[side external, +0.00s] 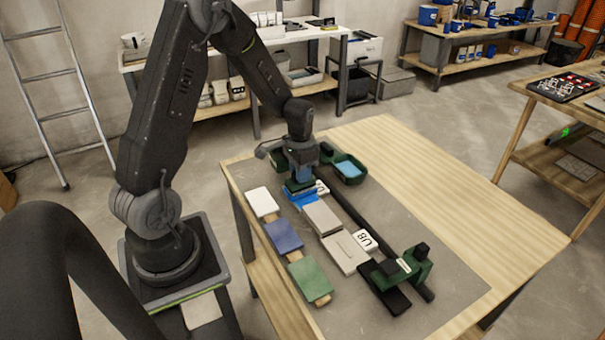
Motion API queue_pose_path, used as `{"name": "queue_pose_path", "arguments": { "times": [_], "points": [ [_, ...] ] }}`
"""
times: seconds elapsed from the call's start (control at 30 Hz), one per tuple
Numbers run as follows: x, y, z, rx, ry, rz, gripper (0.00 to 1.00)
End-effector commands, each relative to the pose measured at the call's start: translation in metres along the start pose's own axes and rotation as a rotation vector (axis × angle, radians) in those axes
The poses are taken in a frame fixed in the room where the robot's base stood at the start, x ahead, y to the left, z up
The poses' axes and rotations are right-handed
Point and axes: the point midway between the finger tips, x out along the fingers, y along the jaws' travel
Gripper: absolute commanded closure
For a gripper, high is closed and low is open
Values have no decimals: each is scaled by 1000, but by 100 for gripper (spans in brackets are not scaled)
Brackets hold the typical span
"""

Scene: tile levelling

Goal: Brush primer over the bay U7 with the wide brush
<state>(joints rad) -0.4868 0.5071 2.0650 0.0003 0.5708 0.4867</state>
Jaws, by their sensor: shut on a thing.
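My gripper (303,168) is shut on the wide brush (299,187), whose dark green lower part shows below the jaws. The brush is low over a bay at the far end of the row, and bright blue primer (306,199) shows around it there. I cannot tell whether the bristles touch the surface. A white label (322,187) beside this bay is partly hidden and its text cannot be read. A green tray (350,170) with light blue liquid stands just right of the gripper.
Grey tiles (345,252) lie nearer the camera in the row, beside a label reading U8 (365,241). White, blue (284,235) and green tiles lie on the left. A dark bar ends at a green and black fixture (405,268). The table's right side is clear.

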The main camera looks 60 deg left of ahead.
Motion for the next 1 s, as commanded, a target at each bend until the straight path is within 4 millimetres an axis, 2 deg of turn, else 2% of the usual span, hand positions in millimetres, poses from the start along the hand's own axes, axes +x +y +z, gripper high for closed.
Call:
{"name": "queue_pose_path", "arguments": {
  "times": [0.2, 0.37, 1.0],
  "points": [
    [-1, -16, 0, -2, 2, -1, 100],
    [-1, -21, 0, 0, 1, -1, 100],
    [2, 9, 0, 1, 0, 0, 100]
  ]
}}
